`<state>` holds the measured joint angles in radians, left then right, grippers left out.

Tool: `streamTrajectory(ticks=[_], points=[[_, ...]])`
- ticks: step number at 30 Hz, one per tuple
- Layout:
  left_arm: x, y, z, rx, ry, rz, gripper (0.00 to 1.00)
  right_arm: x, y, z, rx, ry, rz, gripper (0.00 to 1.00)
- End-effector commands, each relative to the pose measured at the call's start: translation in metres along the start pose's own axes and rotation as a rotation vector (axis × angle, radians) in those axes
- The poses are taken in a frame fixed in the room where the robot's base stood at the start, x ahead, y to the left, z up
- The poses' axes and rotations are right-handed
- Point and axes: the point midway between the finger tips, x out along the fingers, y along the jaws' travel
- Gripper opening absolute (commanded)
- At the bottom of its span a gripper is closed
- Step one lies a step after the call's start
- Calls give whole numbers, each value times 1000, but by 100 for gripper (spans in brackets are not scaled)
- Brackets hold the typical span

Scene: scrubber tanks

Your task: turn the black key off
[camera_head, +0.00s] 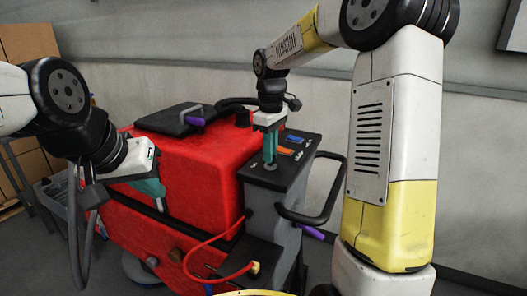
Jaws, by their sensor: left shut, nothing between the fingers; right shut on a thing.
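The red scrubber (192,163) stands in the middle of the head view, with a dark control panel (288,165) at its right end. My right gripper (270,162) points straight down at the left part of this panel, its teal fingers closed at the panel surface. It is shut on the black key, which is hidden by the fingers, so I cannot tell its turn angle. My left gripper (153,187) is shut and empty in front of the scrubber's red side, away from the panel.
A black handle bar (318,217) loops out right of the panel. A red cable (206,241) runs to a yellow plug (255,267) on a low black ledge. A black lid (168,119) lies on the tank top. Cardboard boxes (28,42) stand at the back left.

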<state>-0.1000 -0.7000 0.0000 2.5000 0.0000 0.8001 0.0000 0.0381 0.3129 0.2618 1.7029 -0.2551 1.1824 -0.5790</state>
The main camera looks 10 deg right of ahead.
Motion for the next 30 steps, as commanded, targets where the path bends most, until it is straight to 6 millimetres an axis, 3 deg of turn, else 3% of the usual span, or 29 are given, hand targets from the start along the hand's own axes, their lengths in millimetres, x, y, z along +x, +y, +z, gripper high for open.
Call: streamTrajectory(ticks=[23, 24, 26, 30], points=[[0, 0, 0, 0, 0, 0, 0, -1, 1, 0, -100, 1, 3, 0], [0, 0, 0, 0, 0, 0, 0, -1, 1, 0, -100, 1, 3, 20], [0, 0, 0, 0, 0, 0, 0, -1, 1, 0, -100, 1, 2, 31], [0, 0, 0, 0, 0, 0, 0, 0, 0, 0, -99, 0, 2, 34]])
